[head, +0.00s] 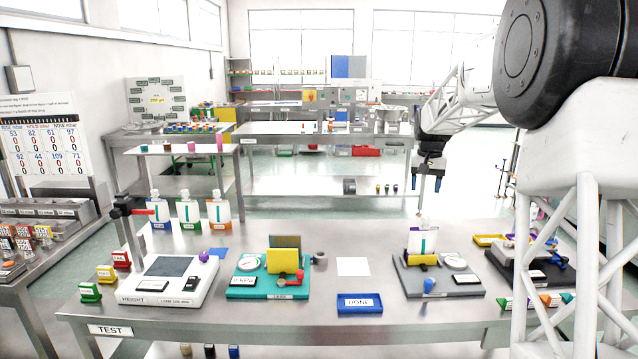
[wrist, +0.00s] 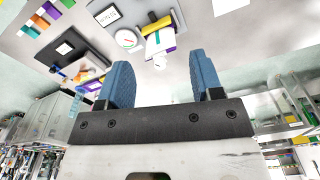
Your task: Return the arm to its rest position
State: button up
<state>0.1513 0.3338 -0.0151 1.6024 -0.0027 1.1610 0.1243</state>
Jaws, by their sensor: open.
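My gripper (head: 427,182) hangs above the far edge of the test table, above and behind the grey fixture on the right, with its fingers pointing down. In the wrist view my gripper (wrist: 165,85) shows two blue fingers spread wide apart with nothing between them. The grey fixture (head: 408,285) holds a white pouch (head: 423,240) with a teal stripe behind a yellow block. The pouch also shows in the wrist view (wrist: 155,45), beyond the fingertips and apart from them. My arm reaches in from the upper right.
On the steel table (head: 330,318) stand a height gauge (head: 168,280), a teal fixture (head: 245,291), a blue DONE tray (head: 360,303) and a dark device (head: 520,268) at right. Several capped pouches (head: 188,212) stand at the back left. The space around my gripper is clear.

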jog(key=s+a+r+n, duration=0.1)
jog(key=s+a, duration=0.2)
jog(key=s, duration=0.7)
jog(key=s+a+r+t, duration=0.1)
jog(key=s+a, duration=0.2)
jog(key=s, duration=0.7)
jog(key=s+a+r+n, duration=0.1)
jog(key=s+a+r, duration=0.15)
jog(key=s, duration=0.75)
jog(key=s+a+f, duration=0.1)
jog(key=s+f, duration=0.2)
jog(key=s, duration=0.6)
jog(key=s+a+f, duration=0.2)
jog(key=s+f, duration=0.2)
jog(key=s, duration=0.5)
jog(key=s+a+f+n+t, duration=0.1)
jog(key=s+f, duration=0.3)
jog(key=s, duration=0.5)
jog(key=shift+a, duration=0.2)
jog(key=shift+w+d, duration=0.1)
jog(key=shift+w, duration=0.05)
jog(key=w+d+f, duration=0.1)
jog(key=w+d, duration=1)
jog(key=w, duration=0.9)
jog(key=w+d+f, duration=0.2)
jog(key=w+d, duration=0.9)
jog(key=w, duration=0.9)
jog(key=w+d+f, duration=0.2)
jog(key=w+d, duration=1)
jog(key=w, duration=0.8)
